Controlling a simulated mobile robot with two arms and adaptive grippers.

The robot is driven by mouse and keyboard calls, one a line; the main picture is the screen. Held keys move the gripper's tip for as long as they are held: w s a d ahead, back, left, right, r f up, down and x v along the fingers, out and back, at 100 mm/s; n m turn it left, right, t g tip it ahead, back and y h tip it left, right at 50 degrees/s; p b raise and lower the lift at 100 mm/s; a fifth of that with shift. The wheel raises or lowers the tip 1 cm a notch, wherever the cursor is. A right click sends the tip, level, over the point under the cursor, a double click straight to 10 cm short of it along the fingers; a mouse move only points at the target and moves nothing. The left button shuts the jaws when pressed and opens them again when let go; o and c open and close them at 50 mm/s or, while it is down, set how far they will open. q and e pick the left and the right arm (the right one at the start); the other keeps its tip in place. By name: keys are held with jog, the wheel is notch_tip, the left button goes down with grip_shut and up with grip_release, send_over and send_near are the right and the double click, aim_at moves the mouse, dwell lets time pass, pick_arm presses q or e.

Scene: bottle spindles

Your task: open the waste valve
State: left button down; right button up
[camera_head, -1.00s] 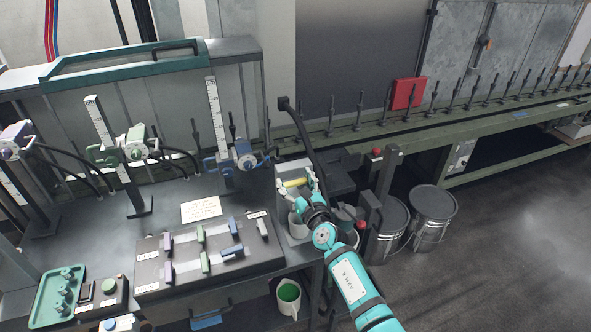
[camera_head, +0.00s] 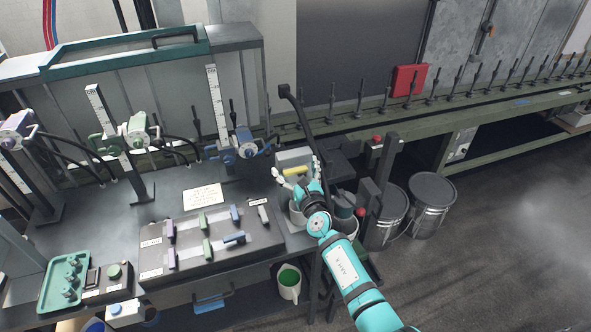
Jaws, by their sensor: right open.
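A dark valve panel (camera_head: 190,272) lies on the bench with several small levers in two rows. They include purple levers (camera_head: 171,230), green levers (camera_head: 204,223), blue levers (camera_head: 235,238) and one pale grey lever (camera_head: 263,214) at the right end with a white label beside it. The label text is too small to read, so I cannot tell for certain which lever is the waste valve. Most levers stand lengthwise; the front blue one lies crosswise. My right gripper (camera_head: 296,178) is open, to the right of and beyond the grey lever, apart from it. My left gripper is out of view.
A grey box with a yellow strip (camera_head: 297,172) is right at my right gripper. A green-filled jug (camera_head: 289,283) stands below the bench edge. Metal drums (camera_head: 432,200) stand on the floor at right.

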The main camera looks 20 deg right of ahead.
jog(key=shift+s, duration=0.15)
jog(key=s, duration=1.1)
jog(key=shift+s, duration=0.35)
jog(key=shift+d, duration=0.1)
